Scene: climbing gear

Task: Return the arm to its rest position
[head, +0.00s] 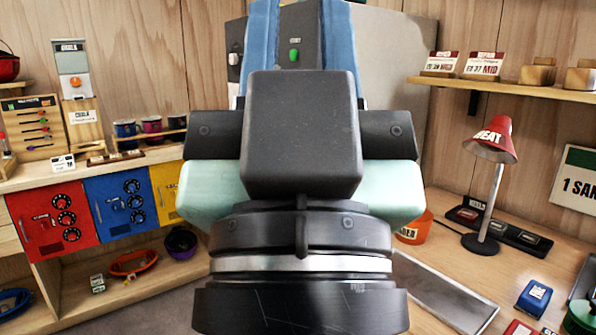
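My gripper (300,20) fills the middle of the head view, very close to the camera and pointing up and away. Its wrist is a black cylinder with a silver band, below a mint-green hand body and black blocks. Two blue fingers rise behind the front black block, with a clear gap between them. Nothing shows held in that gap; only the grey machine behind is seen through it. The fingertips run out of the top of the picture. The rest of the arm is mostly hidden.
A grey machine (395,50) with a green button (294,55) stands behind my gripper. On the left are a wooden counter and coloured lockers (50,222). On the right, a desk holds a red lamp (491,140) and a blue box (534,298); a shelf (520,90) hangs above.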

